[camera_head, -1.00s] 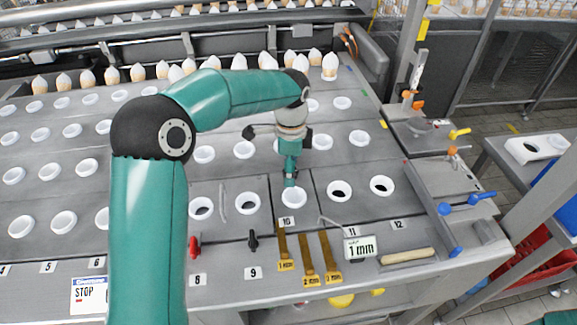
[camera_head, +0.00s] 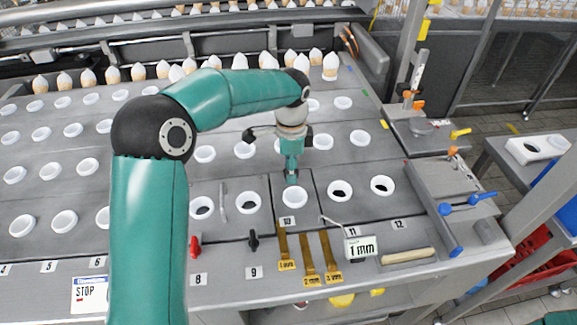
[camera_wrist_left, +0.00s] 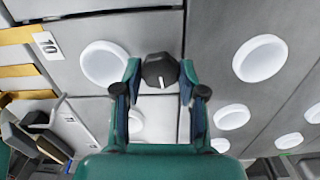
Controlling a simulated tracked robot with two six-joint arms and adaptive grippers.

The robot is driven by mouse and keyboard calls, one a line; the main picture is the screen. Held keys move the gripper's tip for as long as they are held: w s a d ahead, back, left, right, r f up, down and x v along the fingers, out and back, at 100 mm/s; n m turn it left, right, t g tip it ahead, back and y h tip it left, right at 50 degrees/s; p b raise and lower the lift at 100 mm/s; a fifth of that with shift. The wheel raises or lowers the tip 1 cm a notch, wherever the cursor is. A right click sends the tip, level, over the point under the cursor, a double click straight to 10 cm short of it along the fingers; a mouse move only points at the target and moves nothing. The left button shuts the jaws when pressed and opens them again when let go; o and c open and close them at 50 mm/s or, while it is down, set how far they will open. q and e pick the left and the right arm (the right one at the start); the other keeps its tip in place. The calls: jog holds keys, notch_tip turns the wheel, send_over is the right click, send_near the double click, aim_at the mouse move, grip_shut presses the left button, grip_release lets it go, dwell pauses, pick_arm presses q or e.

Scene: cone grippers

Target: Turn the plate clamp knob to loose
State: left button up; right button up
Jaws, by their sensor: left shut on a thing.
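The plate clamp knob (camera_wrist_left: 160,70) is dark and faceted, with a short white line on it, and sits on the grey plate deck in the left wrist view. My left gripper (camera_wrist_left: 160,74) is shut on it, one finger on each side. In the head view my left gripper (camera_head: 291,177) points down at the deck just behind the white-rimmed hole at label 10; its fingers hide the knob there. My right gripper is not in view.
White-rimmed holes (camera_head: 382,186) surround the gripper. A row of white-tipped cones (camera_head: 137,72) stands behind.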

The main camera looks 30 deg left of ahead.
pick_arm(q)
jog(key=n, duration=0.7)
jog(key=shift+n, duration=0.4)
jog(key=n, duration=0.4)
jog(key=shift+r+n+b, duration=0.1)
jog(key=shift+n+b, duration=0.25)
jog(key=shift+n, duration=1.85)
jog(key=o, duration=1.1)
jog(key=shift+o, duration=0.2)
